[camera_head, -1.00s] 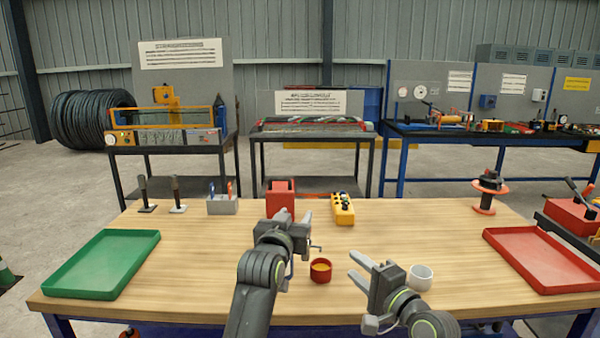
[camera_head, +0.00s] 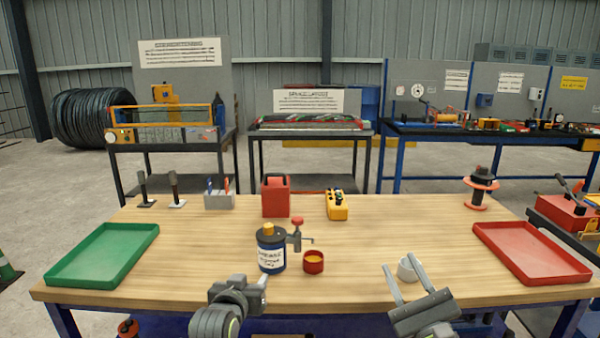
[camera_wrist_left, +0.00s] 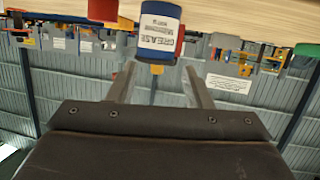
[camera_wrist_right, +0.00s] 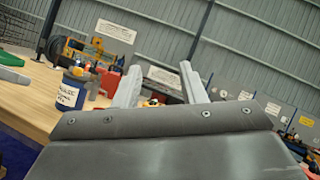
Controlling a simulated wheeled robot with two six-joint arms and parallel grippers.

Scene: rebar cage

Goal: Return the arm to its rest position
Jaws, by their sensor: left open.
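My left gripper (camera_head: 262,284) is low at the table's front edge. Its fingers are apart and empty in the left wrist view (camera_wrist_left: 160,66). A blue grease can (camera_head: 271,254) with a dark lid, an orange knob and a pump fitting at its side stands upright on the table behind it. The can shows upside down beyond the fingers in the left wrist view (camera_wrist_left: 160,32). My right gripper (camera_head: 400,265) is open and empty near the front edge. Its fingers also show apart in the right wrist view (camera_wrist_right: 160,70). One finger partly hides a white cup (camera_head: 404,271).
A red cup (camera_head: 313,262) with orange contents stands right of the can. A green tray (camera_head: 62,281) lies left and a red tray (camera_head: 573,279) right. A red canister (camera_head: 276,196) and a yellow control box (camera_head: 337,205) stand behind. The table between cups and red tray is clear.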

